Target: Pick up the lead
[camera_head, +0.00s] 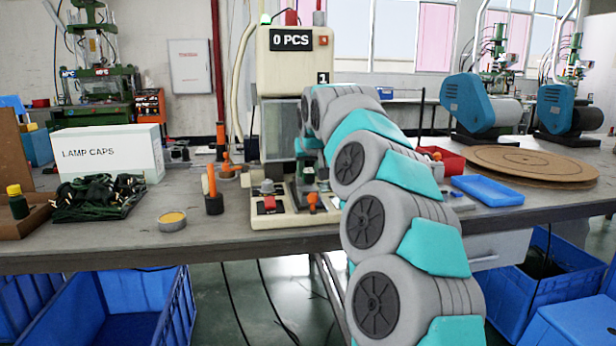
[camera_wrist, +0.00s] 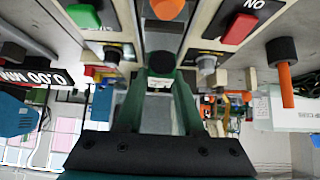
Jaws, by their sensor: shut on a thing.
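In the wrist view, my gripper (camera_wrist: 160,76) shows two dark green fingers pointing up the picture. In the head view my arm bends down at the machine and largely hides the gripper. A tangled heap of dark green leads (camera_head: 98,196) lies at the left of the bench.
A red switch (camera_wrist: 238,28) and a green button (camera_wrist: 83,16) flank the fingers. Orange-handled tools (camera_head: 212,190), a yellow-topped tin (camera_head: 172,221) and a lamp caps box (camera_head: 110,152) stand left. A blue tray (camera_head: 487,190) and a round board (camera_head: 530,163) lie right.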

